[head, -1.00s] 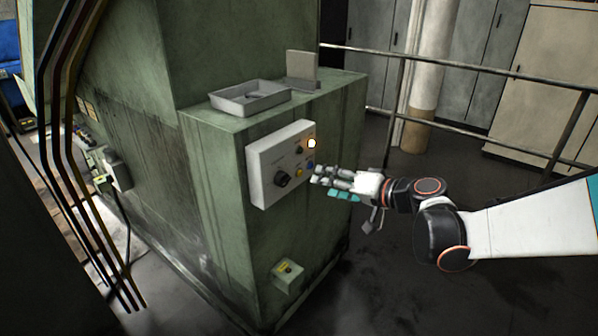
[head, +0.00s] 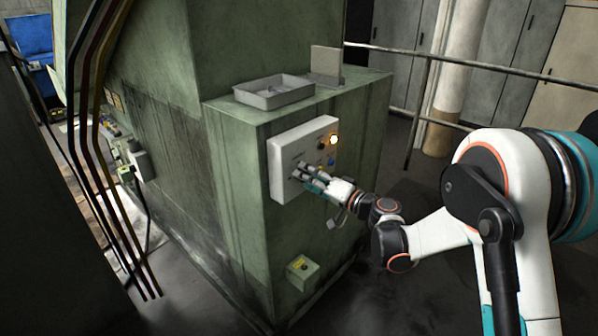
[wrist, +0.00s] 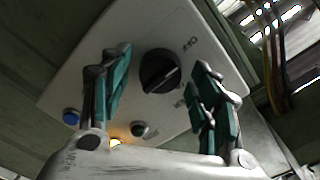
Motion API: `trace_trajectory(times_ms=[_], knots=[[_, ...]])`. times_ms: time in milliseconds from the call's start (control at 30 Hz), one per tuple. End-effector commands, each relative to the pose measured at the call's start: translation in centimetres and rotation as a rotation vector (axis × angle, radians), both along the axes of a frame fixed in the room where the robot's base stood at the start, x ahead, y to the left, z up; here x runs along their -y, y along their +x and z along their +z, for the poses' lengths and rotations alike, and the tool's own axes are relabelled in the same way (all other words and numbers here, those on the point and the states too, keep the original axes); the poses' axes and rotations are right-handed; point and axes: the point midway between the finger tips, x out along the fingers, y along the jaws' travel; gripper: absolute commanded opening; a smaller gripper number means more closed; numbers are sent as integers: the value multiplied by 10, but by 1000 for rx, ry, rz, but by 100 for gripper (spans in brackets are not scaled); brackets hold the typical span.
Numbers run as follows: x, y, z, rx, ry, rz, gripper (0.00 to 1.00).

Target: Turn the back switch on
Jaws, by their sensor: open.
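A black rotary switch (wrist: 158,72) sits on a pale grey control panel (wrist: 85,85) in the wrist view. An "OFF" label is beside it at the upper right; another label lower down is partly hidden by a finger. I cannot tell for certain which label the knob points to. My gripper (wrist: 162,76) is open, with its teal-padded fingers on either side of the knob, not visibly gripping it. In the head view my gripper (head: 308,176) is at the front of the panel (head: 285,147) and hides the knob.
A lit lamp (head: 333,140) and a blue button (wrist: 71,117) are on the panel. A grey tray (head: 273,92) lies on top. A railing (head: 470,66) runs behind.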

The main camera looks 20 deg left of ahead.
Motion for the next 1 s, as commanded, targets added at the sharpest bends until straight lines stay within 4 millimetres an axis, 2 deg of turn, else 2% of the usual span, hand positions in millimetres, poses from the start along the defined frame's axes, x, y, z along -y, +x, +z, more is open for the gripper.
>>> trace_trajectory(times_ms=[33,600,800,1000], knots=[[-8,2,1,16,-7,2,57],[-4,2,-1,682,-282,0,57],[-4,2,-1,830,-344,1,57],[-4,2,0,886,-367,0,57]])
